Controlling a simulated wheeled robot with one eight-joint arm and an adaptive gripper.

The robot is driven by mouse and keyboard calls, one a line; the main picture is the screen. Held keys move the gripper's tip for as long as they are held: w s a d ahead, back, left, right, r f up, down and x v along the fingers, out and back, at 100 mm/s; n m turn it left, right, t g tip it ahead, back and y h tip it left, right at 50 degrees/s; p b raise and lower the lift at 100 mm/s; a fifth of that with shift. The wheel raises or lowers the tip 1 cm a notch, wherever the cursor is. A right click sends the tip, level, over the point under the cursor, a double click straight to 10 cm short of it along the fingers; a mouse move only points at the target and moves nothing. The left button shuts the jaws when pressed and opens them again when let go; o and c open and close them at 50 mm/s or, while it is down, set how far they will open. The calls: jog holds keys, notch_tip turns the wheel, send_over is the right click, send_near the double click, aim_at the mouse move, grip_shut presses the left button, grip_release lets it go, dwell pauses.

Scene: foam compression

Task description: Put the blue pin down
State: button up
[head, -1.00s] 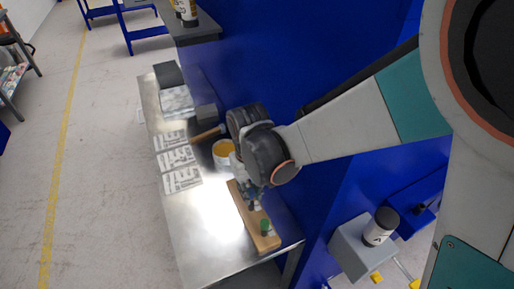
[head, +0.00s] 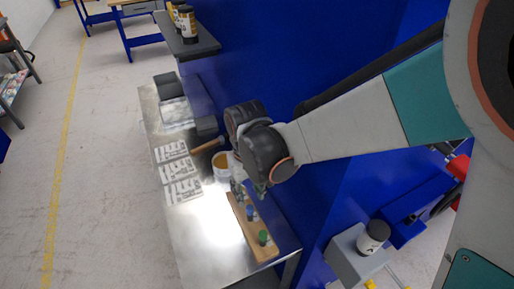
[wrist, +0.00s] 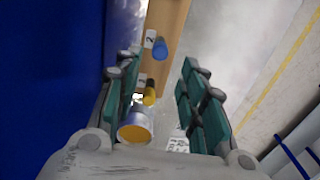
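The blue pin (head: 250,213) stands on the wooden board (head: 239,221), with the green pin (head: 263,237) nearer the board's front end. In the wrist view the blue pin (wrist: 160,48) is beside a white label marked 2, beyond the fingertips. A yellow pin (wrist: 150,95) shows between the fingers, lower in that view. My gripper (wrist: 155,72) is open, with a clear gap between its fingers and nothing held. In the head view my gripper (head: 260,188) is above the board's far end, apart from the blue pin, and hides part of that end.
A tub with yellow contents (head: 222,160) stands behind the board, near a brown handle (head: 207,146). Printed sheets (head: 181,190) lie on the metal table (head: 207,227). A blue wall (head: 270,70) runs close along the right side.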

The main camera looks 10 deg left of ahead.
notch_tip(320, 180, up, 7)
jog(key=p, duration=0.4)
jog(key=shift+r, duration=0.2)
jog(key=shift+s+f, duration=0.1)
jog(key=shift+s, duration=0.1)
